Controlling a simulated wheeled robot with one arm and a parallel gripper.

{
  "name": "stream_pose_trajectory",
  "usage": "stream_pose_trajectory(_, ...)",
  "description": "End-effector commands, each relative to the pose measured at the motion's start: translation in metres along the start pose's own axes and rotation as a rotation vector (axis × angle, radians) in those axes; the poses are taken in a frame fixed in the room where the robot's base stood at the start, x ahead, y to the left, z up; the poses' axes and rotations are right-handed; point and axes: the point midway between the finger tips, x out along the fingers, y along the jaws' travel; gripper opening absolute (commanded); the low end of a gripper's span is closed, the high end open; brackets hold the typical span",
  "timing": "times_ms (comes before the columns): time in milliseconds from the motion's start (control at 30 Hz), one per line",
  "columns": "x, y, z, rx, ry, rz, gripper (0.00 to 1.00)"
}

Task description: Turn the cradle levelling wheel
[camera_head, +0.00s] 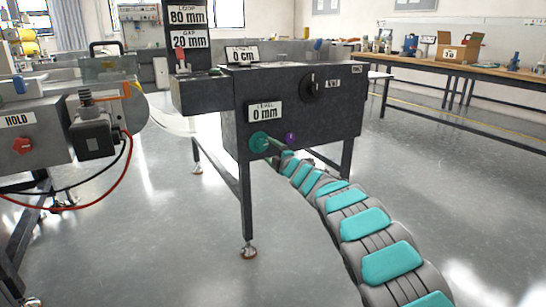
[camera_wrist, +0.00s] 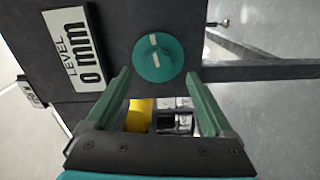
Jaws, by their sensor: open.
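The levelling wheel is a round teal knob (camera_head: 258,142) on the front of a dark machine box, below a sign reading LEVEL 0 mm (camera_head: 264,112). In the wrist view the wheel (camera_wrist: 158,50) shows a pale bar mark across its face. My gripper (camera_wrist: 158,74) is open, with its two green fingers spread to either side of the wheel's near edge. Nothing is held between them. Whether the fingertips touch the wheel I cannot tell. In the head view my gripper (camera_head: 276,145) is small and reaches the wheel from the right.
A black knob (camera_head: 310,87) sits higher on the same dark box (camera_head: 340,110). A purple round piece (camera_head: 290,138) shows beside my gripper. A HOLD unit with a red knob (camera_head: 23,146) and cables stands left. A workbench (camera_head: 450,75) stands back right; the floor between is clear.

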Motion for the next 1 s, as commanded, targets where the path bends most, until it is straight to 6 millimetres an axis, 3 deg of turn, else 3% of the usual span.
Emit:
stream_pose_trajectory(300,-0.015,0.0,0.0,-0.002,-0.002,0.001,0.86)
stream_pose_trajectory(733,-0.018,0.003,0.003,0.001,-0.013,-0.001,0.86)
stream_pose_trajectory(867,-0.032,0.02,0.027,0.02,-0.101,-0.024,0.86)
stream_pose_trajectory(1000,-0.072,0.047,0.075,0.085,-0.298,-0.07,0.86)
